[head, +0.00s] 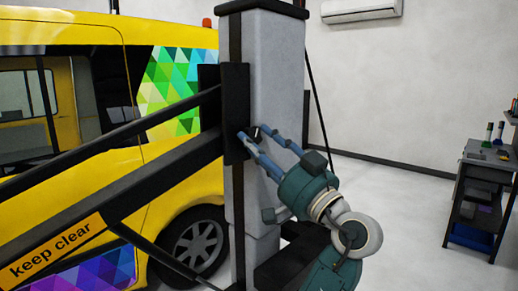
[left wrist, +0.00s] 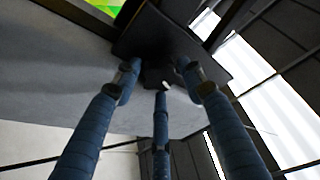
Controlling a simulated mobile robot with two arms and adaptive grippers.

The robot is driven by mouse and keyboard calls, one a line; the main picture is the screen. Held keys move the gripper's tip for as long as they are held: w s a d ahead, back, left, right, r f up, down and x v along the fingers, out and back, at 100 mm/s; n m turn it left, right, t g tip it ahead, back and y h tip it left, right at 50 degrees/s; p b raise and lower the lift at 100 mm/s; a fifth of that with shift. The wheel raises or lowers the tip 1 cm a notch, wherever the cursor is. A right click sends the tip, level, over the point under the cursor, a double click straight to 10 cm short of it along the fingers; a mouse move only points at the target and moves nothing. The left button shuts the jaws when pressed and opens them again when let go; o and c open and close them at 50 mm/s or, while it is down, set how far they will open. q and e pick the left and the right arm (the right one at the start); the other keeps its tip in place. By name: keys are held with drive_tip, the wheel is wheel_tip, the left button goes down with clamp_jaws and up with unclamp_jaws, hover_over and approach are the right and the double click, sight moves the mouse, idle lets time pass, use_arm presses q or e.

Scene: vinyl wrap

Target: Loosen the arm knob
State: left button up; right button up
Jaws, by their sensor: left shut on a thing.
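The arm knob (head: 256,132) is a small dark piece at the black carriage plate (head: 236,90) on the grey post. My left gripper (head: 254,137) has its blue fingers around the knob and is shut on it. In the left wrist view the three fingers of the left gripper (left wrist: 162,84) close in around the dark knob (left wrist: 154,76) under the plate. The fingers and shadow hide much of the knob. My right gripper is not in view.
A black lift arm (head: 150,180) with a "keep clear" label (head: 57,250) runs left from the post (head: 275,75). A yellow van (head: 165,160) stands behind it. A dark workbench (head: 480,180) stands at the right. Floor between post and bench is clear.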

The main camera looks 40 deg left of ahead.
use_arm(q)
drive_tip(key=shift+f, duration=0.2)
drive_tip(key=o, duration=0.8)
drive_tip(key=shift+o, duration=0.2)
drive_tip(key=shift+s+r, duration=0.1)
drive_tip(key=v, duration=1.2)
